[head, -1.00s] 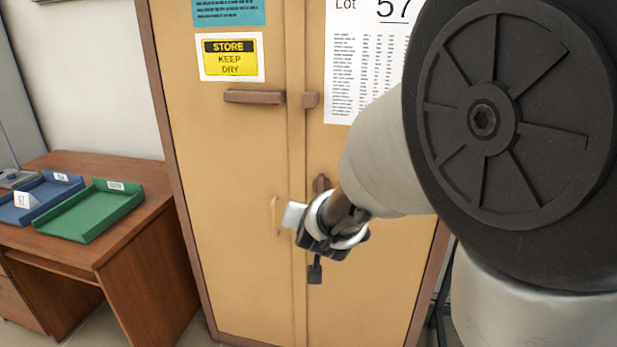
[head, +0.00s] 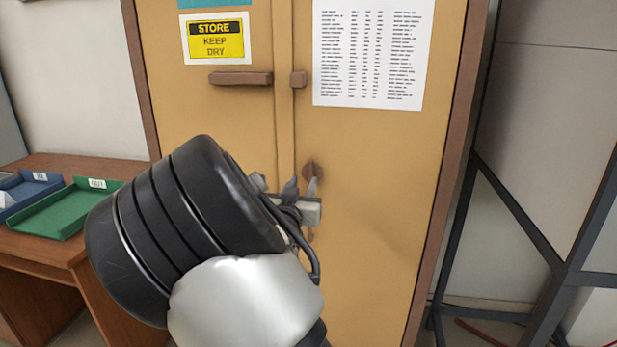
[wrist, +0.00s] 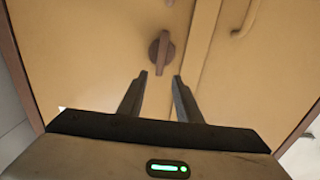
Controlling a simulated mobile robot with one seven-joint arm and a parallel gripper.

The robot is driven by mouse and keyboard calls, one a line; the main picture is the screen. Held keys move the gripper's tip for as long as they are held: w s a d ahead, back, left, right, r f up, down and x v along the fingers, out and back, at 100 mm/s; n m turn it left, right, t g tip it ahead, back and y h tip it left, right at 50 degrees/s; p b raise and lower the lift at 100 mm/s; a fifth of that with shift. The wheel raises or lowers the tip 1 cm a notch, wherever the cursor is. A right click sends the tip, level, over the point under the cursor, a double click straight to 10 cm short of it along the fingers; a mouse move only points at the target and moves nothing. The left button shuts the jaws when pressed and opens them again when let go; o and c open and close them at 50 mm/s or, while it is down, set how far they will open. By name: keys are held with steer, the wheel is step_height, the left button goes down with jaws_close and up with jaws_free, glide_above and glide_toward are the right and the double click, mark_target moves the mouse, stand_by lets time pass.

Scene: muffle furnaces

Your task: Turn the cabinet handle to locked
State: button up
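The yellow-tan cabinet (head: 385,170) has two doors that look closed. Its brown turn handle (head: 311,170) sits on the right door near the seam, partly hidden behind my gripper (head: 302,187). In the wrist view the handle (wrist: 161,52) is a round brown plate with a raised bar, close to upright in that picture. My gripper (wrist: 160,80) is open and empty there, its two fingers apart. The handle lies just beyond the fingertips, centred on the gap, and no contact shows. I cannot tell which way the handle is set.
A desk (head: 60,255) with a green tray (head: 65,208) stands at left. A dark metal frame (head: 520,215) stands at right.

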mark_target(310, 169)
steer(key=b+x, duration=0.1)
steer(key=x, duration=0.7)
steer(key=shift+c, duration=0.4)
jaws_close()
